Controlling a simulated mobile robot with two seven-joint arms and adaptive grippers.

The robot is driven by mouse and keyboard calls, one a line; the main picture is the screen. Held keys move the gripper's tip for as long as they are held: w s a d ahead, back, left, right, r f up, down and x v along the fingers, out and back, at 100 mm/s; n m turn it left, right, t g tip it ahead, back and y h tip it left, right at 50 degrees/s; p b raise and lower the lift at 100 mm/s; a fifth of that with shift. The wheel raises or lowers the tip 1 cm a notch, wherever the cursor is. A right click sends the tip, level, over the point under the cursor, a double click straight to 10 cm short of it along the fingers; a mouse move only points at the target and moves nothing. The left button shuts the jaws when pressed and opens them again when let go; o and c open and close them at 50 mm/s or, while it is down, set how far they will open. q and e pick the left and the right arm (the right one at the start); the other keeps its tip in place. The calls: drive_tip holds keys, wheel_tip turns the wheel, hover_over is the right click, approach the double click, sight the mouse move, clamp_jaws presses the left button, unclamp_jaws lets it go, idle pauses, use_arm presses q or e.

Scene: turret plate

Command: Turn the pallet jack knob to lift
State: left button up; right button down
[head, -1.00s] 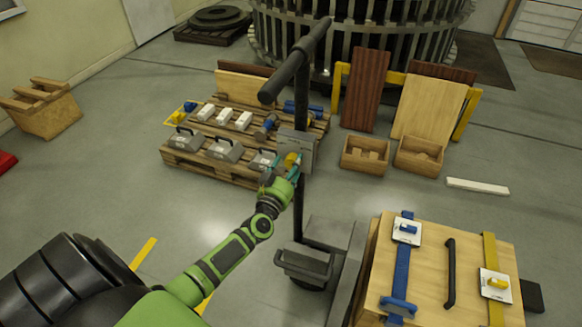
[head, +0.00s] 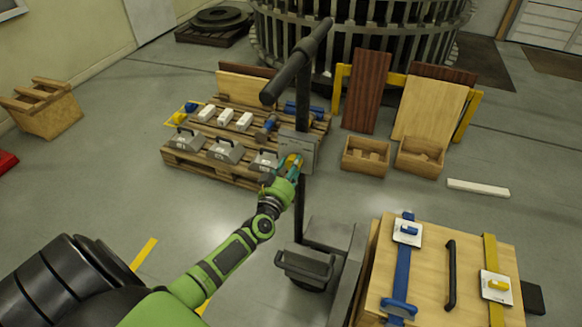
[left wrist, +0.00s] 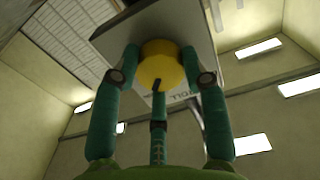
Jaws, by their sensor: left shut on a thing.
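The pallet jack (head: 302,200) stands upright in the middle of the head view, with a dark T-shaped handle bar (head: 298,62) at the top. A grey plate (head: 303,150) is fixed to its post. The yellow knob (left wrist: 161,66) sticks out from the plate (left wrist: 160,30) in the left wrist view, with a dark mark near its lower edge. My left gripper (left wrist: 160,72) has its teal fingers closed around the knob. In the head view my left gripper (head: 289,167) partly covers the knob. My right gripper does not show.
A wooden crate (head: 460,240) with blue and yellow straps sits at the lower right beside the jack. A pallet (head: 200,165) with grey weights and white blocks stands behind my left arm. Two open wooden boxes (head: 365,158) are behind the jack.

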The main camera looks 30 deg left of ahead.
use_arm(q)
drive_tip(key=shift+a+r+n+b, duration=0.1)
drive_tip(key=shift+n+b, duration=0.6)
drive_tip(key=shift+n, duration=4.05)
drive_tip(key=shift+r+n+b, duration=0.1)
drive_tip(key=shift+n+b, duration=0.6)
drive_tip(key=shift+n, duration=4.05)
drive_tip(key=shift+w, duration=0.1)
drive_tip(key=o, duration=1.2)
drive_tip(key=shift+c, duration=0.2)
drive_tip(key=shift+f, duration=0.15)
